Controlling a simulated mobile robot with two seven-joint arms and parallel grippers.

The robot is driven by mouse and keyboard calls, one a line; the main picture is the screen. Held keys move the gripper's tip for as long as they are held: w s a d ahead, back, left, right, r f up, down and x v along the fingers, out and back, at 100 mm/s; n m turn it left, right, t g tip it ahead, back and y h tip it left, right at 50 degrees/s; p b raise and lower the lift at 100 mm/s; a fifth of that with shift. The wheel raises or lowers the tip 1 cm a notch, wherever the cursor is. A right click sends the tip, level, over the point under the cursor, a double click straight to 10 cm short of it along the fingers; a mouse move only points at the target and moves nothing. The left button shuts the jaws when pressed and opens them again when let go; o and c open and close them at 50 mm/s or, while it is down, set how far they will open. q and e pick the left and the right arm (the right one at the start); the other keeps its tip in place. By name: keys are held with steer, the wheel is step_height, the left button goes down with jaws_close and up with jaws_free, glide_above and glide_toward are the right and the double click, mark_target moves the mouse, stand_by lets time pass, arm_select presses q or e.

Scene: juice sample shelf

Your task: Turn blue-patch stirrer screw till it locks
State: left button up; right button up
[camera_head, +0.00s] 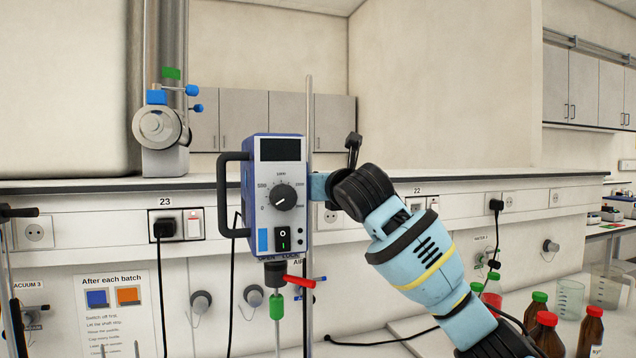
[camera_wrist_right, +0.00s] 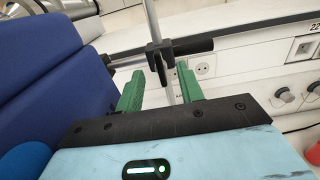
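The blue and white stirrer (camera_head: 281,160) has a blue patch (camera_head: 263,240) low on its front and hangs beside an upright metal rod (camera_head: 309,110). Its blue side (camera_wrist_right: 45,70) fills the left of the right wrist view. There, a black clamp (camera_wrist_right: 158,60) sits on the rod, and a black screw handle (camera_wrist_right: 192,46) sticks out to the right. My right gripper (camera_wrist_right: 160,88) has green fingers spread apart with nothing between them, just short of the clamp. In the head view its fingers are hidden behind the stirrer. My left gripper is not in view.
A red lever (camera_head: 299,281) and a green part (camera_head: 276,306) are under the stirrer. Several brown bottles (camera_head: 590,330) and beakers (camera_head: 569,298) stand at the lower right. A shelf edge (camera_head: 450,180) runs behind. A notice (camera_head: 116,310) hangs at the lower left.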

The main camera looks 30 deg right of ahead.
steer(key=shift+x, duration=1.25)
jaws_close()
